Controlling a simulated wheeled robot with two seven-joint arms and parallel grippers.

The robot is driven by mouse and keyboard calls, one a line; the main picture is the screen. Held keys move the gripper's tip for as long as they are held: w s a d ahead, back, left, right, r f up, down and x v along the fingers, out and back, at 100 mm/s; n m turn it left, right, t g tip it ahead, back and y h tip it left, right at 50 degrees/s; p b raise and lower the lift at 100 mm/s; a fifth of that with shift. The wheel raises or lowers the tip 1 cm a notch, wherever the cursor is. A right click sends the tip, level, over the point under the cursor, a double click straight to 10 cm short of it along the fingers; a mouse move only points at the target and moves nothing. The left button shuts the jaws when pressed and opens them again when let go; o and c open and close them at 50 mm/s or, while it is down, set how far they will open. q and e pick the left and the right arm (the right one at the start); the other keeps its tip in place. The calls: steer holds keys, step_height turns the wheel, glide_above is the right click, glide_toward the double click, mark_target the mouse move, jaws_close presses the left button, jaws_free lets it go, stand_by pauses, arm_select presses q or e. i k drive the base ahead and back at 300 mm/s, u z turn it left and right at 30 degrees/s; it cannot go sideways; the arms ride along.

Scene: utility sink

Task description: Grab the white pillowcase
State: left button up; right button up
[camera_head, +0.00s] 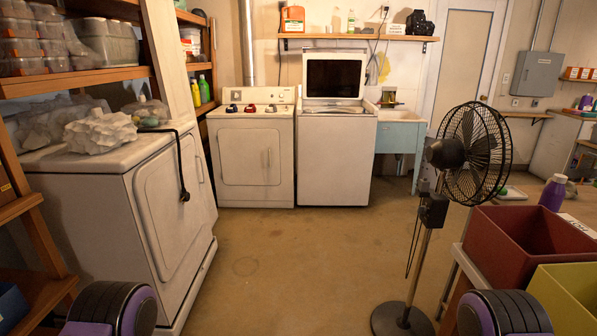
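A crumpled white cloth (100,131), which looks like the pillowcase, lies on top of the white front-loading machine (148,215) at the left. Neither gripper is in view. Only rounded black and purple parts of my arms show at the bottom edge, well short of the cloth.
A dark cord (182,170) hangs over the machine's front. Wooden shelves (75,80) flank it. A dryer (250,150) and an open-lidded washer (337,150) stand behind. A fan (470,155) and a red bin (515,250) stand at right. The middle floor is clear.

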mark_target(271, 108)
steer(key=i, duration=6.2)
steer(key=u, duration=1)
